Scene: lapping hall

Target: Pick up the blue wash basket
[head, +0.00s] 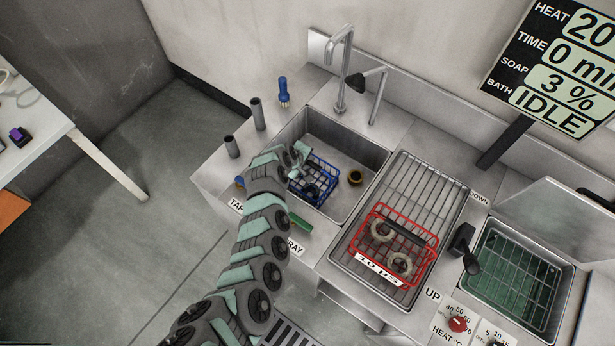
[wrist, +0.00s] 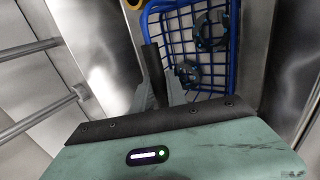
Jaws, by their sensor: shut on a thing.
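The blue wash basket (head: 325,172), a wire-mesh basket, is in the left sink basin. My gripper (head: 303,177) reaches over the basin's front edge to the basket's left part. In the wrist view, my gripper's fingers (wrist: 160,82) are shut on the basket at a dark bar beside its blue wire wall. The basket (wrist: 168,8) holds dark ring-shaped parts (wrist: 208,32). My arm and gripper hide part of the basket in the head view. I cannot tell whether it touches the basin floor.
A red basket (head: 376,258) with rings stands on the wire drainer (head: 424,180). A faucet (head: 342,75) rises behind the basin. A green-filled bath (head: 520,270) is at right.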

